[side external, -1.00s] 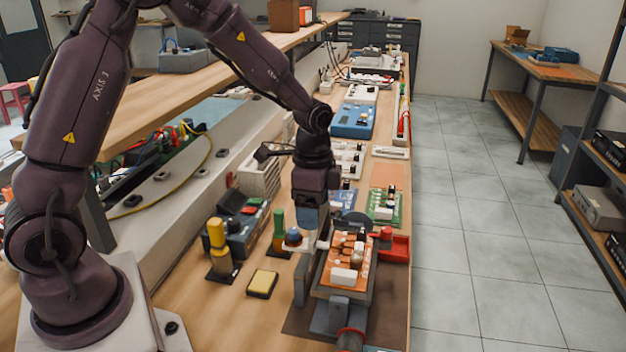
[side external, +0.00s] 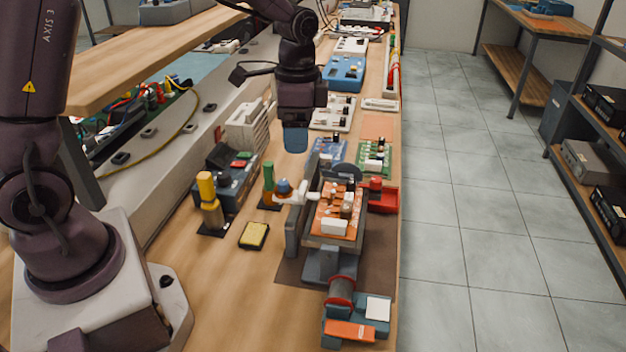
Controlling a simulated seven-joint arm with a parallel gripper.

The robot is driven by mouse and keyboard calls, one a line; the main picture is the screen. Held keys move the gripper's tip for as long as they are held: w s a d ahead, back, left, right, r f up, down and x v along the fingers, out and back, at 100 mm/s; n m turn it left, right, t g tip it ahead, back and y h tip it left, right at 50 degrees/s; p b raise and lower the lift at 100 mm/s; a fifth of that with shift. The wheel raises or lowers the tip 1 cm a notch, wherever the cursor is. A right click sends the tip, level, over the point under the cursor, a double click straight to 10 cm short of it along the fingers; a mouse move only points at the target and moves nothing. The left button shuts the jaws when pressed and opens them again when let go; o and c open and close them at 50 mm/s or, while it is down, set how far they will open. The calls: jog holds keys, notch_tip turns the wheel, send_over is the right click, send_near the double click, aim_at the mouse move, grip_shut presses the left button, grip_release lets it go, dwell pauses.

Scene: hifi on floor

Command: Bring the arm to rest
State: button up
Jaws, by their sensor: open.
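My gripper (side external: 296,138) points down over the middle of the bench, behind and left of the vise in the picture. Its blue-grey finger part shows below the dark wrist; the jaws are open and I see nothing held between them. It hangs clear above the bench near a blue circuit board (side external: 328,152). An orange circuit board (side external: 340,222) with several parts on it sits in a grey vise (side external: 291,238) below and in front of the gripper.
A yellow-topped post (side external: 206,190), a green post (side external: 268,180) and a yellow sponge in a dark tray (side external: 254,235) stand left of the vise. A raised wooden shelf (side external: 150,60) runs along the left. Bare bench (side external: 215,290) lies in front.

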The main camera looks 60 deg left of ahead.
jog(key=s+d+r+n+t, duration=0.1)
jog(key=s+r+n+t, duration=0.2)
jog(key=s+r, duration=0.3)
jog(key=s+d+r+n+t, duration=0.2)
jog(key=s+r+n, duration=0.2)
jog(key=s, duration=0.8)
notch_tip(320, 180, up, 2)
jog(key=shift+d+r+t, duration=0.2)
jog(key=shift+t, duration=0.2)
jog(key=shift+c, duration=0.4)
